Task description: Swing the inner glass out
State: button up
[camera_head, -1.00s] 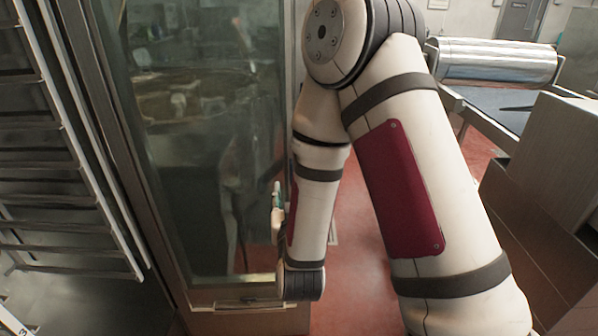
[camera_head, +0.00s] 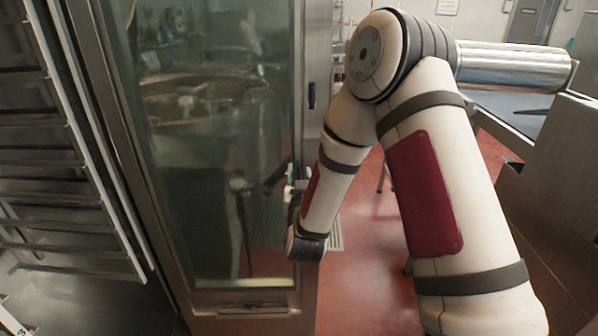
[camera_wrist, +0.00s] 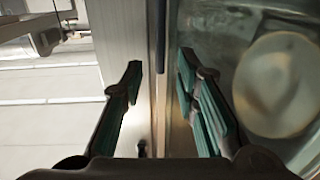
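The tall glass panel (camera_head: 215,150) stands in a metal-framed cabinet left of my arm in the head view. Its surface is reflective, so I cannot tell the inner glass from any other pane. In the wrist view the glass (camera_wrist: 235,45) fills the right side, and a pale upright frame edge (camera_wrist: 160,110) runs through the middle. My gripper (camera_wrist: 160,62) is open, its green-padded fingers apart on either side of that edge. The right finger is close to the glass and seems doubled by reflection. Contact cannot be told. In the head view my wrist mostly hides the gripper.
A metal rack (camera_head: 70,160) stands at the left. A dark handle (camera_head: 311,95) sits on the frame's right side. Grey box-like units (camera_head: 560,180) stand at the right. Red floor (camera_head: 360,285) is clear between the cabinet and my upper arm.

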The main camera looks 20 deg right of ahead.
jog(key=shift+x, duration=1.2)
grip_shut()
